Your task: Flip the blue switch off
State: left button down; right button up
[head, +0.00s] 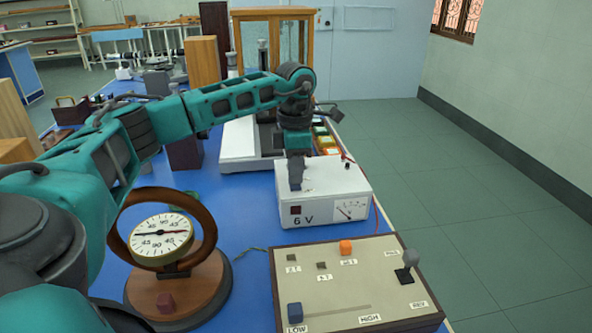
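The only blue control I can make out is a small blue block (295,312) at the LOW end of a slot on the beige control panel (315,280), at the bottom right. No switch marked on or off is readable. My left gripper (296,186) points down over the top of the white 6 V box (335,190), behind the panel. Its fingers are seen nearly edge-on, so their gap is hidden, and I cannot tell whether they touch the box. Whatever lies under the fingertips is hidden. My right gripper is out of view.
The panel also carries an orange knob (346,247) and a grey-balled lever (410,260). A round dial on a wooden stand (163,240) stands at left, close to my arm. A glass-fronted wooden case (270,42) stands behind. Floor is clear at right.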

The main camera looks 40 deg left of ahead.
pick_arm(q)
jog(key=shift+s+a+f, duration=0.1)
jog(key=shift+a+f, duration=0.05)
jog(key=shift+f, duration=0.15)
notch_tip(320, 180, up, 5)
jog(key=p, duration=0.4)
jog(key=shift+f+p, duration=0.1)
jog(key=shift+p, duration=0.2)
notch_tip(320, 180, up, 10)
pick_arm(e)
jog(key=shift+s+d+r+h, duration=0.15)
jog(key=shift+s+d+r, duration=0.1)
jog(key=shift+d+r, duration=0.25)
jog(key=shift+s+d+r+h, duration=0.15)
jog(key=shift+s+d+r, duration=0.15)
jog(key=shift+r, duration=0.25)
pick_arm(q)
jog(key=shift+f, duration=0.1)
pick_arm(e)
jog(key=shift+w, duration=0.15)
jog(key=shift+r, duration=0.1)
